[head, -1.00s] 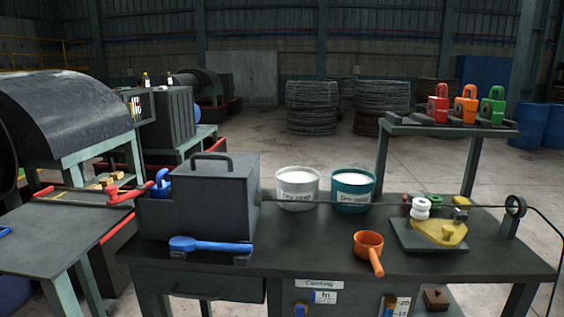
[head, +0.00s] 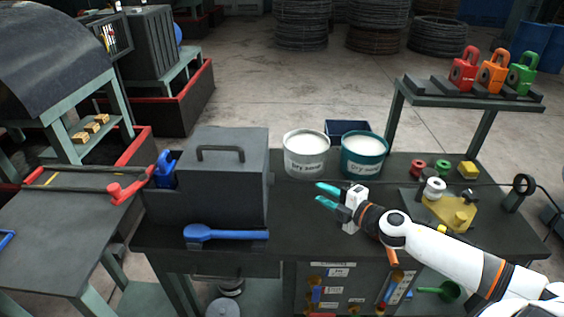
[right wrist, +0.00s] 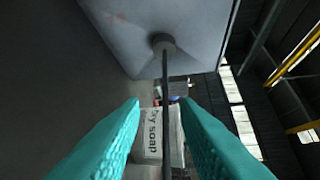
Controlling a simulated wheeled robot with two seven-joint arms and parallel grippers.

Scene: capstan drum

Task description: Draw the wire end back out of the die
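The dark grey lidded box (head: 228,185) stands on the bench. In the right wrist view its pale side face (right wrist: 150,25) carries a round collar (right wrist: 163,43), where the dark wire (right wrist: 166,78) enters. The die itself is not visible. The wire also shows in the head view at the right (head: 490,185), near the ring guide (head: 523,185). My right gripper (head: 318,193) is open to the right of the box, with its teal fingertips pointing left. In the right wrist view the wire runs between the spread fingers (right wrist: 160,103), with gaps beside it. My left gripper is not in view.
A white bucket (head: 306,155) and a teal bucket (head: 364,158) stand behind my right gripper. A yellow roller plate (head: 452,212) sits at the right. A blue spoon (head: 225,233) lies before the box. Coloured padlock-shaped blocks (head: 492,72) stand on a raised shelf.

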